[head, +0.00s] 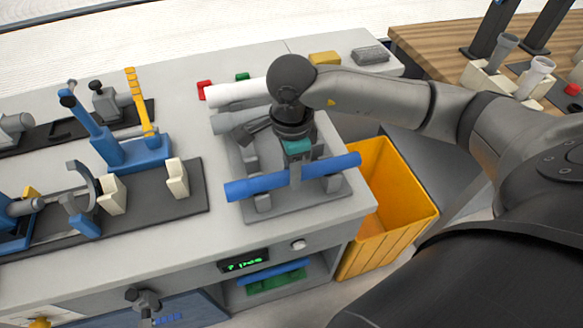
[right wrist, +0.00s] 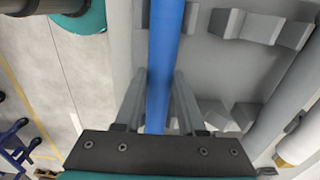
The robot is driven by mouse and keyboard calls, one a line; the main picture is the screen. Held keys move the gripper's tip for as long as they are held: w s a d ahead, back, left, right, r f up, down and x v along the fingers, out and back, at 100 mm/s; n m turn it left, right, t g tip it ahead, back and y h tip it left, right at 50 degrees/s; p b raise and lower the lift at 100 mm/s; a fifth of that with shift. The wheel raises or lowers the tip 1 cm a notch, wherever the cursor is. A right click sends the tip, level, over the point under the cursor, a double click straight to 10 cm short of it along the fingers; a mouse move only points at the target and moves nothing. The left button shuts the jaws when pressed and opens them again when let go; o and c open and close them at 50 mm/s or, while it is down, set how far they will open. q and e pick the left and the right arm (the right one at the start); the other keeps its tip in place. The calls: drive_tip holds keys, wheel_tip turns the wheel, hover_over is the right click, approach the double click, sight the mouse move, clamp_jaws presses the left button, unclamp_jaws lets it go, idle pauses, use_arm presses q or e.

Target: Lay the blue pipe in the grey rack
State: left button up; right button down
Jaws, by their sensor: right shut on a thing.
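The blue pipe (head: 250,187) lies level across the front of the grey rack (head: 300,211). My right gripper (head: 295,180) comes down from above and is shut on the blue pipe near its middle. In the right wrist view the blue pipe (right wrist: 163,50) runs between my right fingers (right wrist: 160,105), with the rack's grey blocks (right wrist: 245,25) beside it. The pipe is over or at the front supports; I cannot tell whether it touches them. A white pipe (head: 235,94) and a grey pipe (head: 228,122) lie at the rack's back. My left gripper is not in view.
A yellow bin (head: 390,225) stands right of the bench, beside the rack. A blue fixture (head: 130,152) on a dark plate is to the left. Small red (head: 201,90) and yellow (head: 324,58) blocks lie behind. A shelf below holds blue and green pieces.

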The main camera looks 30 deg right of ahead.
drive_tip(key=shift+c, duration=2.1)
unclamp_jaws()
drive_tip(key=shift+r, duration=0.1)
wheel_tip(320, 180, up, 15)
drive_tip(key=p, duration=0.2)
drive_tip(key=shift+p, duration=0.3)
drive_tip(key=shift+s, duration=0.1)
